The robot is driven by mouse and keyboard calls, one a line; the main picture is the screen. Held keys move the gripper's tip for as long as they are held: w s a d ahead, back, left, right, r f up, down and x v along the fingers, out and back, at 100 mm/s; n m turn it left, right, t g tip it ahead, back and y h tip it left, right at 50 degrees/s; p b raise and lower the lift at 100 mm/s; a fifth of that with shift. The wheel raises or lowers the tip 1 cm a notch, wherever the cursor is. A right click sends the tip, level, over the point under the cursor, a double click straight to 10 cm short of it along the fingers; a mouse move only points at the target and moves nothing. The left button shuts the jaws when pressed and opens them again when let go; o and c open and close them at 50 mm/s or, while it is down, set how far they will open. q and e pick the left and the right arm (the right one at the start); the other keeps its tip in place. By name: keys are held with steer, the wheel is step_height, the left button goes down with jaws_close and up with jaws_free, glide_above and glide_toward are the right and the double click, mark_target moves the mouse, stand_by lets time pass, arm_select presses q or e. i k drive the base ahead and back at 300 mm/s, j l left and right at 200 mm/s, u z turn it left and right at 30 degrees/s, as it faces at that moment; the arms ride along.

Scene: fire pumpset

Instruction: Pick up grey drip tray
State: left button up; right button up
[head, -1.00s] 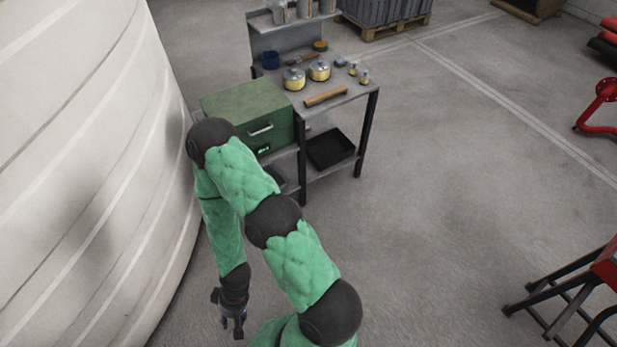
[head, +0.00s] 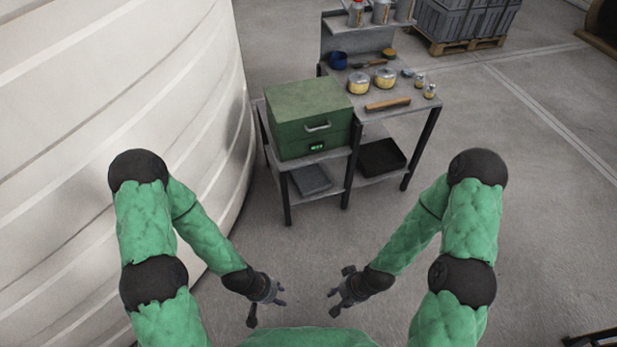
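The grey drip tray (head: 311,180) lies on the lower shelf of the workbench, below the green box and left of a black tray (head: 381,158). The shelf above partly overhangs it. My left gripper (head: 268,303) is low in front of the bench, well apart from the tray; its fingers are small and dark. My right gripper (head: 338,300) is to its right at about the same height, also well apart from the tray. Both seem to hold nothing, with fingers apart.
A large white tank (head: 130,90) stands close on the left. The floor right of the bench is clear.

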mark_target(310, 179)
steer(key=i+j+z, duration=0.15)
steer(key=i, duration=0.35)
steer(key=i+j+z, duration=0.2)
steer(key=i, duration=0.35)
steer(key=i+j+z, duration=0.15)
steer(key=i, duration=0.35)
